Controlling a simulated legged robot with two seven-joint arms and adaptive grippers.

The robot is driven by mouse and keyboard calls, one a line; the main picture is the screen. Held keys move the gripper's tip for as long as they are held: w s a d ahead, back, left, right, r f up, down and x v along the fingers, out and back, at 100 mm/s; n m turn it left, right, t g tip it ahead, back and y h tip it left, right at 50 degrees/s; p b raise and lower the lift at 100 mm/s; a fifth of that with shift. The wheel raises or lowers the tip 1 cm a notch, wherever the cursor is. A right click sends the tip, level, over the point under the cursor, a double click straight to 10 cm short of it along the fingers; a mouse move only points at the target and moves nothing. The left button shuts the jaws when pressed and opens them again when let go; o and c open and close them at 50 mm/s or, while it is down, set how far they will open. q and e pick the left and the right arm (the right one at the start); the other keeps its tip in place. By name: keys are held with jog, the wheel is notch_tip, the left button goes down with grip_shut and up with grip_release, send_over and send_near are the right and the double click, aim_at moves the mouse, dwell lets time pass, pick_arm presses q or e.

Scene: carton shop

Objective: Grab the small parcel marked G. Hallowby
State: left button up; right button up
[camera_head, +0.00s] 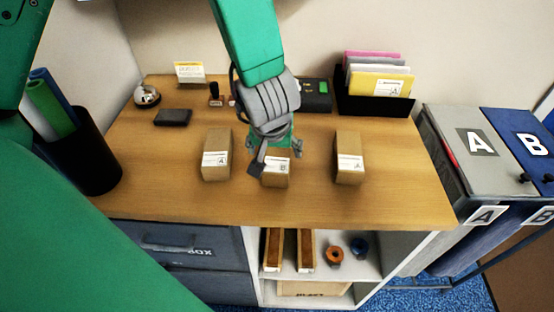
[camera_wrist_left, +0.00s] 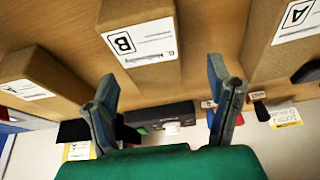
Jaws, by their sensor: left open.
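The small middle parcel (camera_head: 275,182) is a brown carton with a white label, standing on the wooden table. In the left wrist view this parcel (camera_wrist_left: 140,18) shows a large B and a name line that looks like G. Hallowby, though the print is blurred. My left gripper (camera_head: 277,157) is open and empty, pointing down at this parcel and partly hiding it in the head view. In the left wrist view its two fingers (camera_wrist_left: 163,80) are spread wide, with the parcel beyond them. My right gripper is not in view.
Similar labelled parcels stand left (camera_head: 217,140) and right (camera_head: 349,145) of the middle one, with bare table between. Behind are a black wallet-like item (camera_head: 173,117), a bell (camera_head: 147,95) and a file holder (camera_head: 375,103). A dark bin (camera_head: 85,160) with rolls stands at left.

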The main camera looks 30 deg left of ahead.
aim_at(278, 153)
pick_arm(q)
jog(key=x, duration=0.3)
jog(key=shift+w+d+b, duration=0.1)
jog(key=shift+d+b, duration=0.2)
jog(key=shift+b, duration=0.05)
jog(key=shift+w+d+f, duration=0.1)
jog(key=shift+w+f, duration=0.2)
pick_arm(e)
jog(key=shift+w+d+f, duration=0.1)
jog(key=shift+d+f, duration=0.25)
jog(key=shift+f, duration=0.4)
pick_arm(q)
jog(key=shift+s+r, duration=0.1)
jog(key=shift+s, duration=0.05)
jog(key=c, duration=1.4)
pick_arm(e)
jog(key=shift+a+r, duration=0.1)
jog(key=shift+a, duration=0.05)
